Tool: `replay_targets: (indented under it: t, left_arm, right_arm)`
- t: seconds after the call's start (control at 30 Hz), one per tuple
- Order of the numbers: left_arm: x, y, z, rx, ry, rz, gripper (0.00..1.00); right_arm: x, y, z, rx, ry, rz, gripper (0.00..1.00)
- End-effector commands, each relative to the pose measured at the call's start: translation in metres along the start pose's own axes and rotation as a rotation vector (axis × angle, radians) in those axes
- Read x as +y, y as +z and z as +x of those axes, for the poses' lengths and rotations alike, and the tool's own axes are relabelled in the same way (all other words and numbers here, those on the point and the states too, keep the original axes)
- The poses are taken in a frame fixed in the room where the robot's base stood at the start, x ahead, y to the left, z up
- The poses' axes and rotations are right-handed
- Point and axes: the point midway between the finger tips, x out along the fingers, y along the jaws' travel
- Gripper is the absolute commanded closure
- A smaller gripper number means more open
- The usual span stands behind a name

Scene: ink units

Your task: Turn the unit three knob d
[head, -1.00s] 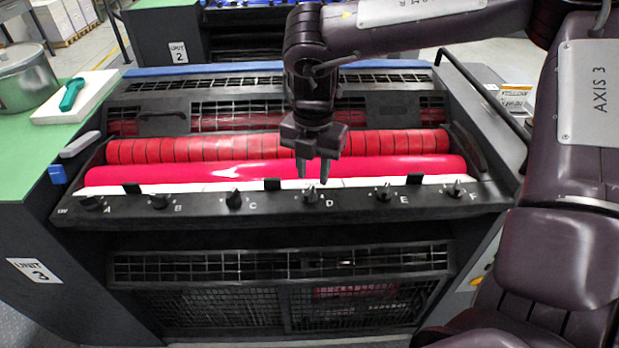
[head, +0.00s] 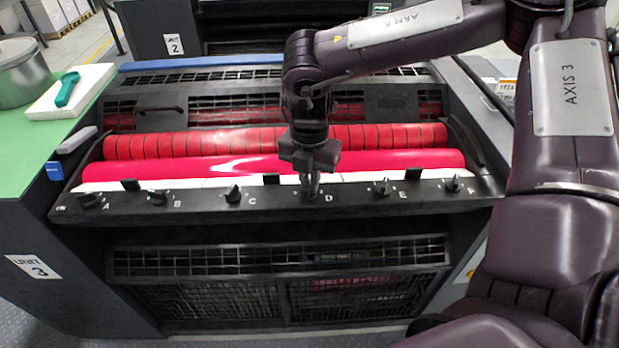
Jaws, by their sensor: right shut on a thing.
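Unit three is the black machine with the sign "UNIT 3" (head: 33,266) on its left side. A row of knobs lettered A to F runs along its front ledge (head: 270,217). Knob D (head: 310,195) is mostly hidden by my right gripper (head: 310,188), which points down from above and is shut on it. Knob C (head: 233,194) stands to the left and knob E (head: 381,187) to the right, both clear of the fingers. My left gripper is not in the head view.
Magenta and red rollers (head: 270,165) lie just behind the knobs. A green top (head: 25,150) at the left bears a metal pot (head: 22,75) and a white block (head: 72,92) with a green-handled tool (head: 67,89). A black rail (head: 480,85) runs at the right.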

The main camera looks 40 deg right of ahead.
Motion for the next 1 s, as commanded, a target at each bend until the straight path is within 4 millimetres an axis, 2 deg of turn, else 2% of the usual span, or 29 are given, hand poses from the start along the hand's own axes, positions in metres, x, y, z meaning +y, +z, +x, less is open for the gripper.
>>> replay_targets:
  t: [0.37, 0.7, 1.0]
  left_arm:
    - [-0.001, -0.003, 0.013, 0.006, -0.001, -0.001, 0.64]
    - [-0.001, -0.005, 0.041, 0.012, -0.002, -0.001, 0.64]
    - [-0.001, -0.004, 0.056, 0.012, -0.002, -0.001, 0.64]
  right_arm:
    - [0.001, 0.001, 0.002, -0.003, 0.001, -0.080, 1.00]
    - [0.002, 0.001, 0.002, -0.005, 0.001, -0.347, 1.00]
    - [0.003, 0.000, 0.000, -0.006, 0.001, -0.607, 1.00]
